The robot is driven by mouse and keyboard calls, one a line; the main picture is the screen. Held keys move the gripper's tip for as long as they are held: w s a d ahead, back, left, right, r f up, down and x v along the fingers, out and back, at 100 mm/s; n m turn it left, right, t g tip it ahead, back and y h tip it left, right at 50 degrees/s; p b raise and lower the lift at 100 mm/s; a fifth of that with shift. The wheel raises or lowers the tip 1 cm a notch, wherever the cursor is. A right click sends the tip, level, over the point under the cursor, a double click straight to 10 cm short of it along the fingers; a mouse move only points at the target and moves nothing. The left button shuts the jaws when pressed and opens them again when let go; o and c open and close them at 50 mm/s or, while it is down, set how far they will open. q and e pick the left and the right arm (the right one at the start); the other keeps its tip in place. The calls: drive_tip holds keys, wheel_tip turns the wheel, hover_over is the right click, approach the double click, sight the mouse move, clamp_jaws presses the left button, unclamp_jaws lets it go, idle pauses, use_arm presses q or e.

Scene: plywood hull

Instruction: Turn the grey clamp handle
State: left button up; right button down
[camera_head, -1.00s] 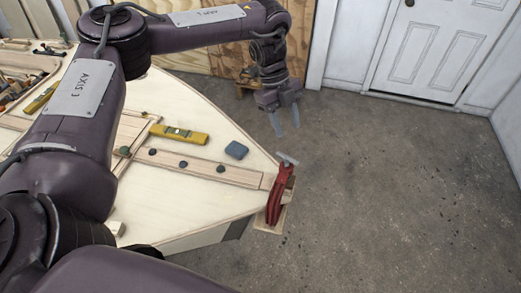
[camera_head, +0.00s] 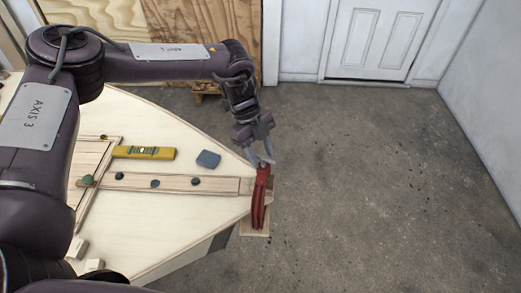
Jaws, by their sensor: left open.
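A red clamp (camera_head: 259,200) sits upright at the pointed tip of the plywood hull (camera_head: 190,225). Its grey handle (camera_head: 266,161) is at the top end of the red body. My left gripper (camera_head: 260,160) is open, fingers pointing down, right at the grey handle. The fingertips overlap the handle in the picture; I cannot tell whether they touch it. My right gripper is not in view.
A wooden strip (camera_head: 170,183) with several dark knobs runs along the hull towards the clamp. Bare concrete floor (camera_head: 380,180) is free to the right, before a white door (camera_head: 380,38).

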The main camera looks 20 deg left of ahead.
use_arm(q)
clamp_jaws()
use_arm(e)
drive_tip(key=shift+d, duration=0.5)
use_arm(q)
drive_tip(key=shift+w+d+m+g+y, duration=0.15)
drive_tip(key=shift+m+g+y, duration=0.15)
drive_tip(key=shift+m, duration=0.8)
drive_tip(key=m+g+y, duration=0.1)
drive_tip(key=m, duration=0.2)
drive_tip(key=shift+w, duration=0.1)
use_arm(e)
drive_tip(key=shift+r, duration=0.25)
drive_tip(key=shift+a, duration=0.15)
use_arm(q)
unclamp_jaws()
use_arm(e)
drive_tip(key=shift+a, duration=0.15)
use_arm(q)
drive_tip(key=shift+r, duration=0.1)
